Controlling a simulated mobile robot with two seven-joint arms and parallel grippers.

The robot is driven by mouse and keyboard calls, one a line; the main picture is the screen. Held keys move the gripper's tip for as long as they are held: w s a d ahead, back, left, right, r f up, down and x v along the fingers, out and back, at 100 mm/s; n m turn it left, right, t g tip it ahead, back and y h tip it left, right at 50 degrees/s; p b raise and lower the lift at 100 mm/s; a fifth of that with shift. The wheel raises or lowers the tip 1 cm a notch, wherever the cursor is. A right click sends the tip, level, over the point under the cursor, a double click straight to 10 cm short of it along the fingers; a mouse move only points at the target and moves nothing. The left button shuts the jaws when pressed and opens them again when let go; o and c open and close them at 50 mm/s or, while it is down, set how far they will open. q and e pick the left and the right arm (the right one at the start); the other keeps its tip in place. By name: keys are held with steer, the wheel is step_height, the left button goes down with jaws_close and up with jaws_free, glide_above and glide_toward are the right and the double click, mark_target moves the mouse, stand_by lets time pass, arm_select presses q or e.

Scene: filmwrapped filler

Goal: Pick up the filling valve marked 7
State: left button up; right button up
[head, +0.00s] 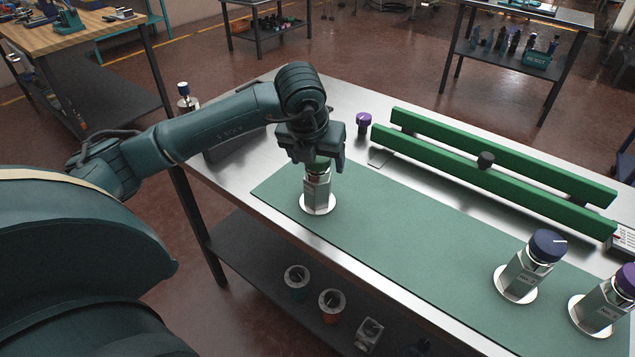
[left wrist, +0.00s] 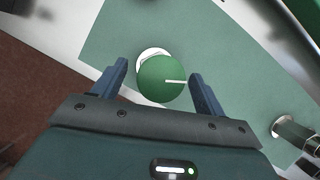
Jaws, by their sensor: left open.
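A silver filling valve (head: 317,192) stands upright on a white disc on the green mat (head: 400,240). Its number is too small to read. In the left wrist view its round green cap (left wrist: 160,80) with a white line lies between my left fingers. My left gripper (head: 316,166) is open, pointing down over this valve, with a finger on either side of the cap. A blue-capped valve (head: 526,276) and a purple-capped valve (head: 598,308) stand on white discs at the right of the mat; their numbers are not clearly readable. My right gripper is not in view.
Several parts lie on the lower shelf (head: 255,255). The mat's middle is clear.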

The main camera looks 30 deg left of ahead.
arm_select(q)
steer(key=shift+w+f, duration=0.25)
steer(key=shift+f, duration=0.35)
steer(key=shift+c, duration=0.5)
jaws_close()
steer(key=shift+w+r, duration=0.1)
steer(key=shift+r, duration=0.05)
